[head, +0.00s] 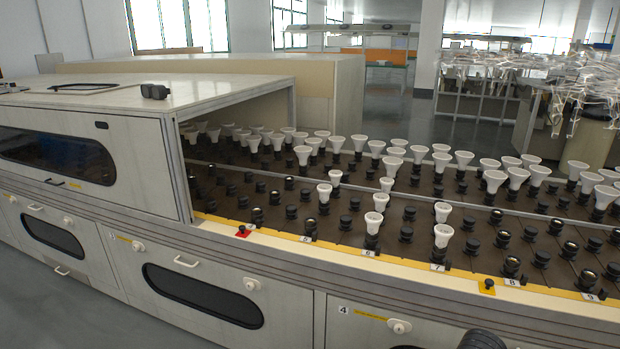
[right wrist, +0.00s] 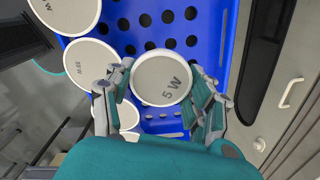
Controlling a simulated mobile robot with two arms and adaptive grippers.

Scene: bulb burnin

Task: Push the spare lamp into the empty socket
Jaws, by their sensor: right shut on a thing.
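In the right wrist view my right gripper (right wrist: 163,97) is shut on a white lamp (right wrist: 161,80) marked "5 W", with one finger on each side of its round face. The lamp is over or in a blue crate (right wrist: 206,47); whether it is clear of the crate I cannot tell. The head view shows a dark rack (head: 340,232) with rows of black sockets. Many sockets are empty, among them front ones near label 5 (head: 310,226) and label 8 (head: 512,265). Which one the task means cannot be told. My left gripper is in neither view.
Other white lamps (right wrist: 90,63) lie in the crate beside the held one. White lamps stand upright in rack sockets, such as near label 6 (head: 373,221) and label 7 (head: 442,235). A yellow-edged ledge (head: 400,268) runs along the front. A cabinet hood (head: 150,100) covers the left end.

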